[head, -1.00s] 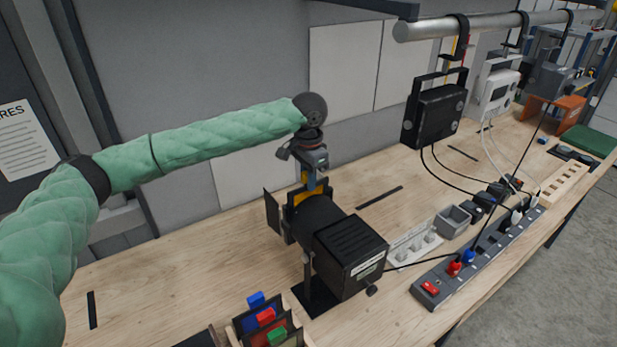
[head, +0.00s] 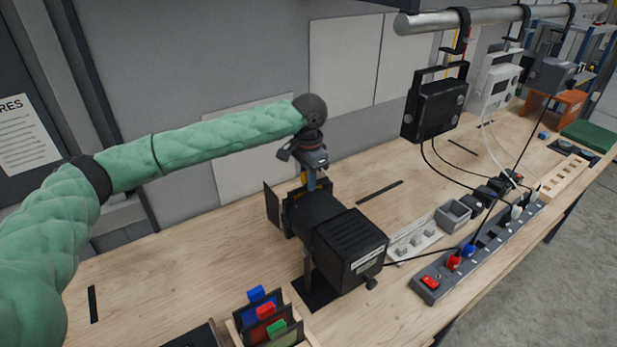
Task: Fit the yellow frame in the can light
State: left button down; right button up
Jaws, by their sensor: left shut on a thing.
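The black can light (head: 316,214) stands on the bench on a stand, its boxy ribbed rear housing (head: 350,252) toward me and black flaps at its far end. My left gripper (head: 312,184) points down at the far end of the light, its fingers partly hidden. It is shut on the yellow frame (head: 304,178), of which only a small yellow part shows just above and behind the light's body. The rest is hidden, so I cannot tell how deep it sits in the light's holder. My right gripper is not in view.
A rack (head: 270,322) with blue, red and green tabbed frames stands at the front. A power strip (head: 470,258) with plugs runs along the right edge. Black and white lights hang from a pipe (head: 470,20). The bench left of the can light is mostly clear.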

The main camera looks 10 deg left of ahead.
pick_arm(q)
jog(key=shift+f, duration=0.2)
jog(key=c, duration=1.3)
grip_release()
